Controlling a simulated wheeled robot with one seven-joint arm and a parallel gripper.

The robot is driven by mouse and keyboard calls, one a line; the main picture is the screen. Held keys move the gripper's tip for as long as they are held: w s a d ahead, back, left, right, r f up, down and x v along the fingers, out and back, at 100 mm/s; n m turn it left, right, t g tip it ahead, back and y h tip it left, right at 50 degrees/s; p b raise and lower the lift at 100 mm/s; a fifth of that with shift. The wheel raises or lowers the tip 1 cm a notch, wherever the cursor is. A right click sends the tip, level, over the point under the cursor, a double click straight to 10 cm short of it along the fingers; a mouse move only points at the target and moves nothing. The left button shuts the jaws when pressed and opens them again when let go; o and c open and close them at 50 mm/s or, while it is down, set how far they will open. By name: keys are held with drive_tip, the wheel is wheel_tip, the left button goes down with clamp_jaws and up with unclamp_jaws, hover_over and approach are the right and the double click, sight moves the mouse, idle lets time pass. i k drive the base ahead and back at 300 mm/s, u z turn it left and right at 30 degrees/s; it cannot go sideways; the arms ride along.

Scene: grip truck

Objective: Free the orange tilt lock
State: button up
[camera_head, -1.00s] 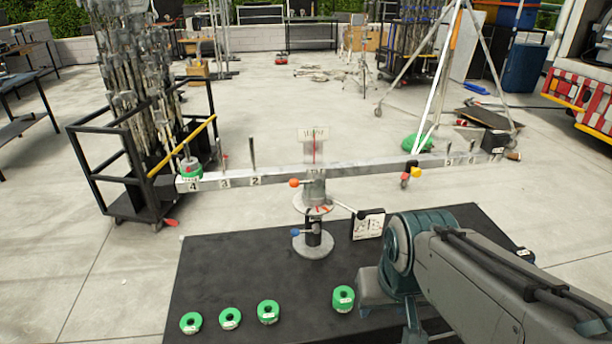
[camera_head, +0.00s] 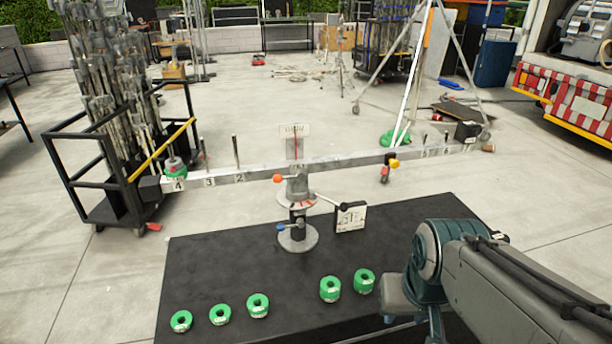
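The orange tilt lock appears as a round orange knob (camera_head: 277,178) on the left side of the balance's grey stand (camera_head: 298,236), just under the beam. A blue knob (camera_head: 281,228) sits lower on the same stand. The long grey beam (camera_head: 300,165) crosses the stand, its left end lower in the picture than its right. A green ring weight (camera_head: 175,170) sits near its left end. A red and yellow piece hangs under its right half. My arm reaches in from the lower right, apart from the stand. My gripper's fingers do not show.
Several green ring weights (camera_head: 330,289) lie along the front of the black mat (camera_head: 225,262). A black cart (camera_head: 88,188) with rods is at the left, a white tripod (camera_head: 410,85) behind the beam.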

sight(300, 174)
drive_tip(key=z, duration=0.8)
drive_tip(key=k, duration=1.1)
drive_tip(key=z, duration=0.6)
drive_tip(key=i, duration=0.7)
drive_tip(key=u, duration=1.3)
drive_tip(key=i, duration=1.15)
drive_tip(key=u, duration=1)
